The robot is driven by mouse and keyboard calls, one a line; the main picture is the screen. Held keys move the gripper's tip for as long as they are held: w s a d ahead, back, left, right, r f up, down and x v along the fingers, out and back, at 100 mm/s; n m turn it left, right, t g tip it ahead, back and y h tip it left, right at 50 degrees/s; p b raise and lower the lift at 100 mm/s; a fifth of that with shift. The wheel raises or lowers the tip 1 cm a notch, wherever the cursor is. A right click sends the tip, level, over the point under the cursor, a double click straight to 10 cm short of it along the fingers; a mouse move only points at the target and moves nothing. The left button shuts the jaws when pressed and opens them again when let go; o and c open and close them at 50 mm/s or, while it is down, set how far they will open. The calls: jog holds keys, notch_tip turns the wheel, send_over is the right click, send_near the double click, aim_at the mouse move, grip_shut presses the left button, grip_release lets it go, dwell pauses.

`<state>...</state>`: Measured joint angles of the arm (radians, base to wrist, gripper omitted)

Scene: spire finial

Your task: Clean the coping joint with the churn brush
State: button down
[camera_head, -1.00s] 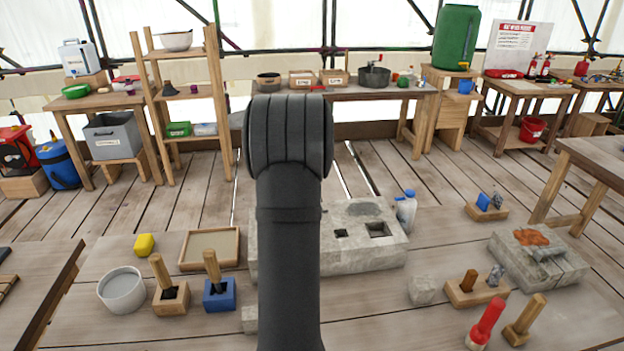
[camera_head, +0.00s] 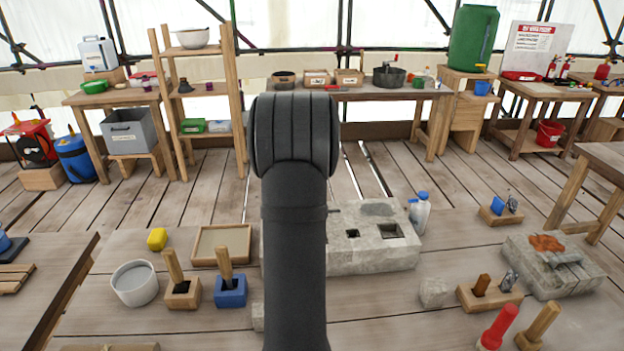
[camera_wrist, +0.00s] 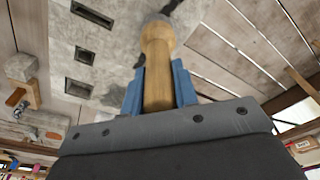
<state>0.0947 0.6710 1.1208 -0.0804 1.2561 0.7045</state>
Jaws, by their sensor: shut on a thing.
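In the wrist view my gripper (camera_wrist: 158,92) has its two blue fingers shut on a wooden-handled tool (camera_wrist: 157,48), probably the churn brush. The handle points away from the gripper, with a rounded wooden end. Its far tip is at the top edge, beside a dark mark, and I cannot tell whether it touches anything. Behind it lies a grey stone block with square holes (camera_wrist: 68,70). The block also shows in the head view (camera_head: 372,258), partly covered by my arm. My gripper is hidden there. I cannot tell for sure which seam is the coping joint.
Two wooden-handled tools stand in a wooden block (camera_head: 183,296) and a blue block (camera_head: 230,292), beside a white bucket (camera_head: 135,285) and shallow tray (camera_head: 221,245). A water bottle (camera_head: 420,214) stands behind the stone. A rust-marked stone (camera_head: 555,268) lies right, near a tool holder (camera_head: 490,297).

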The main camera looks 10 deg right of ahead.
jog(key=a, duration=0.8)
jog(key=shift+a, duration=0.25)
dwell(1.1)
notch_tip(320, 180, up, 7)
dwell(0.9)
dwell(0.4)
